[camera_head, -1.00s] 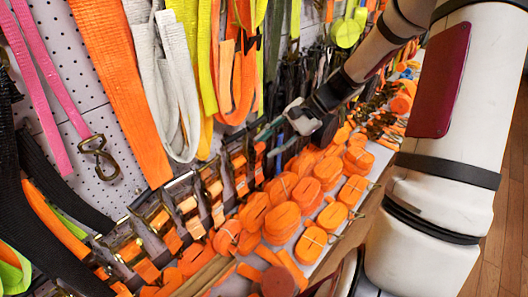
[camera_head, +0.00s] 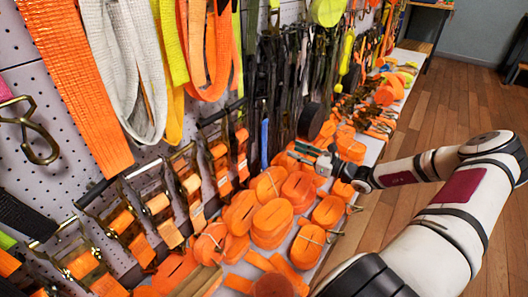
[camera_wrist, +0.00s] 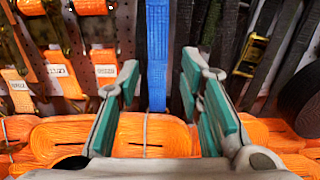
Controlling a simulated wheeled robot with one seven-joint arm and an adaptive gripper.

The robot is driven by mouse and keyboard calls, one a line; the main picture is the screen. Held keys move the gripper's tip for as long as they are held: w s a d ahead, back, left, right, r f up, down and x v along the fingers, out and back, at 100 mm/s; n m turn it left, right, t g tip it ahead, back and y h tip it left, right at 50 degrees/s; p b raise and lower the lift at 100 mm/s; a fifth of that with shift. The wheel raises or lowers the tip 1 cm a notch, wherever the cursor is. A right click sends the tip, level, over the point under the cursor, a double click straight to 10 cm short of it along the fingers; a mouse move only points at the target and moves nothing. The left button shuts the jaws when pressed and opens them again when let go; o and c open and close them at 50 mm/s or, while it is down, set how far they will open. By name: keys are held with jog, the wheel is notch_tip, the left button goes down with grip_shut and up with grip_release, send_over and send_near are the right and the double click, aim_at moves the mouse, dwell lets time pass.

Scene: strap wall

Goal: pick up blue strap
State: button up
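The blue strap (camera_wrist: 158,50) hangs straight down against the wall in the upper middle of the wrist view. In the head view the blue strap (camera_head: 265,143) is a thin blue strip right of the orange ratchet straps. My gripper (camera_wrist: 160,85) is open, with green-padded fingers apart on either side of the blue strap as seen in the wrist view. Nothing is held. In the head view my gripper (camera_head: 303,153) is low over the orange rolls, to the right of the strap. The depth gap between fingers and strap is hard to tell.
Orange strap rolls (camera_head: 272,222) cover the shelf below. Ratchet straps (camera_head: 160,203) hang left of the blue strap, and dark straps (camera_head: 285,95) hang to its right. A wooden floor (camera_head: 470,100) lies open at the right.

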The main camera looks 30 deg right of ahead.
jog(key=b, duration=0.2)
send_near(265, 138)
jog(key=w, duration=0.3)
jog(key=x, duration=0.1)
jog(key=b+x, duration=0.1)
jog(key=x, duration=0.1)
jog(key=b+x, duration=0.1)
jog(key=shift+w+a+f, duration=0.1)
jog(key=shift+a+f, duration=0.2)
jog(key=shift+a, duration=0.2)
jog(key=shift+w+a+r, duration=0.1)
jog(key=shift+w+a, duration=0.05)
jog(key=shift+w, duration=0.35)
grip_shut()
